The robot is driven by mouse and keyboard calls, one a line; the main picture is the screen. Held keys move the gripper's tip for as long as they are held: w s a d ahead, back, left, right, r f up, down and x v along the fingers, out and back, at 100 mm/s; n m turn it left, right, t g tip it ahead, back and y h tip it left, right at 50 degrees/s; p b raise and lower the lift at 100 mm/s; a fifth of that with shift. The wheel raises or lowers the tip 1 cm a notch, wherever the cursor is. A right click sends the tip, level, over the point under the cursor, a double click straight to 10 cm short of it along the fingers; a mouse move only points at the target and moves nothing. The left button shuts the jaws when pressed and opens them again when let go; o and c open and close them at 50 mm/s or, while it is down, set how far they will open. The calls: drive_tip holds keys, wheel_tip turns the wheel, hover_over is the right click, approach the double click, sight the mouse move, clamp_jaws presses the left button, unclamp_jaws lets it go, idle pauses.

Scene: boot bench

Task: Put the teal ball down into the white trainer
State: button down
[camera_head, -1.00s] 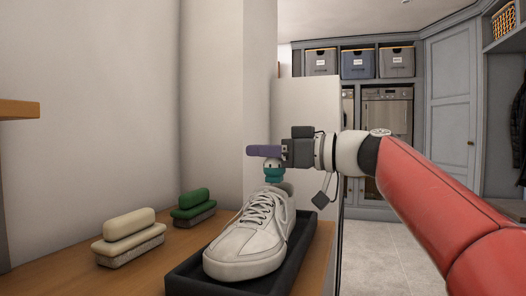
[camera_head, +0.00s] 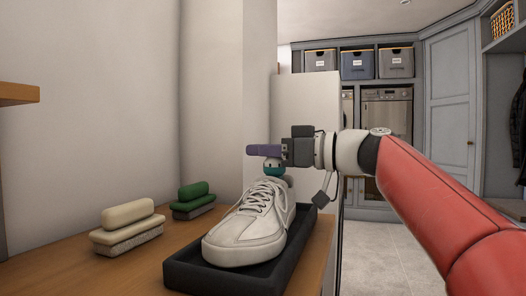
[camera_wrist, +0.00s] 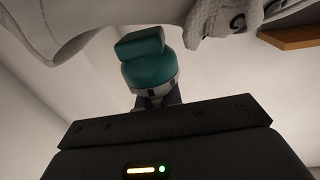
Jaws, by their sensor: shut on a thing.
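The white trainer (camera_head: 255,228) stands in a dark tray (camera_head: 228,279), its toe toward me and its opening at the far end. My gripper (camera_head: 268,157), with purple fingers, is shut on the teal ball (camera_head: 274,171) just above the opening. The lower part of the ball is hidden behind the trainer's tongue and laces. In the wrist view the teal ball (camera_wrist: 148,68) shows as a rounded teal shape with a blocky end piece, beyond my fingers. Parts of the trainer (camera_wrist: 62,28) lie close on both sides of it. I cannot tell whether they touch.
A cream brush (camera_head: 128,216) and a green brush (camera_head: 193,197) lie on the wooden bench (camera_head: 125,272) left of the tray. A wall rises behind them. A white panel (camera_head: 305,115) stands behind my gripper. Open floor (camera_head: 385,250) lies to the right.

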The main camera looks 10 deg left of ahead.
sight(263, 182)
drive_tip(key=shift+f+b, duration=2.45)
drive_tip(key=shift+b, duration=0.05)
drive_tip(key=c, duration=1.5)
unclamp_jaws()
drive_tip(key=shift+r, duration=0.15)
drive_tip(key=shift+r+p, duration=3.8)
drive_tip(key=shift+r, duration=0.8)
